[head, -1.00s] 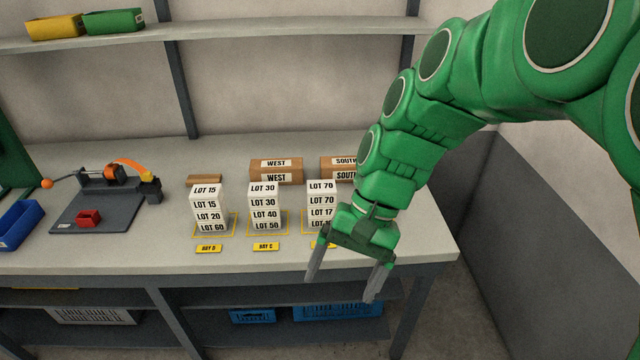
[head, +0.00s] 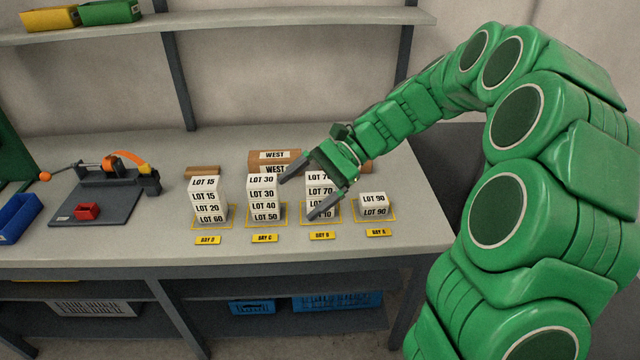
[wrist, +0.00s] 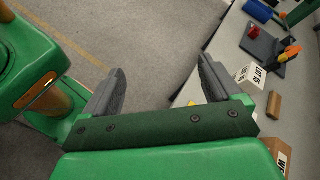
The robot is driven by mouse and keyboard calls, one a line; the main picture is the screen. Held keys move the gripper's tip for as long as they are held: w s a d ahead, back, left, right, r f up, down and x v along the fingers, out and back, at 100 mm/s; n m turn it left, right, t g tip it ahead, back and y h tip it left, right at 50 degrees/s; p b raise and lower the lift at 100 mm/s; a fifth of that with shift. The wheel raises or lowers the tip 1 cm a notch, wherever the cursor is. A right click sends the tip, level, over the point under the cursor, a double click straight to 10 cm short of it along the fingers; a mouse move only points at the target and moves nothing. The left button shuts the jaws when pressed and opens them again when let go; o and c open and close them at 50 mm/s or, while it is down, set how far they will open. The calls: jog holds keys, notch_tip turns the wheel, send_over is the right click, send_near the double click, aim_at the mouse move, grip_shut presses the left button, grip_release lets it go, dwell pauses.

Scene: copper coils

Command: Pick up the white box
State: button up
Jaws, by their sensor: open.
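White boxes with LOT labels stand on the bench in the head view. Stacks stand at bay D (head: 208,203), bay C (head: 264,199) and bay B (head: 326,191); a single LOT 90 box (head: 374,206) stands at bay A. My gripper (head: 297,199) is open and empty. In the head view its fingers appear between the bay C and bay B stacks, and it partly hides the bay B stack. In the wrist view the open fingers (wrist: 162,65) have nothing between them; a white LOT 15 box (wrist: 249,75) shows right of them.
Brown WEST boxes (head: 268,158) stand behind the stacks, partly covered by my gripper. A dark board with a red block (head: 87,211) and a blue bin (head: 18,219) are at the left. A shelf (head: 270,25) runs above. The front bench strip (head: 300,253) is clear.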

jog(key=w+d+f+m+y, duration=0.1)
jog(key=w+f+m+y, duration=0.15)
jog(key=w, duration=0.45)
jog(key=m+t+y, duration=0.4)
jog(key=m+t, duration=0.1)
jog(key=m, duration=0.3)
send_near(320, 177)
jog(key=a, duration=0.2)
jog(key=shift+s+a+f, duration=0.1)
jog(key=shift+a, duration=1.9)
jog(key=shift+s+a+f, duration=0.1)
jog(key=shift+a+f, duration=0.05)
jog(key=shift+a, duration=1.9)
jog(key=shift+c, duration=0.4)
jog(key=c, duration=1.1)
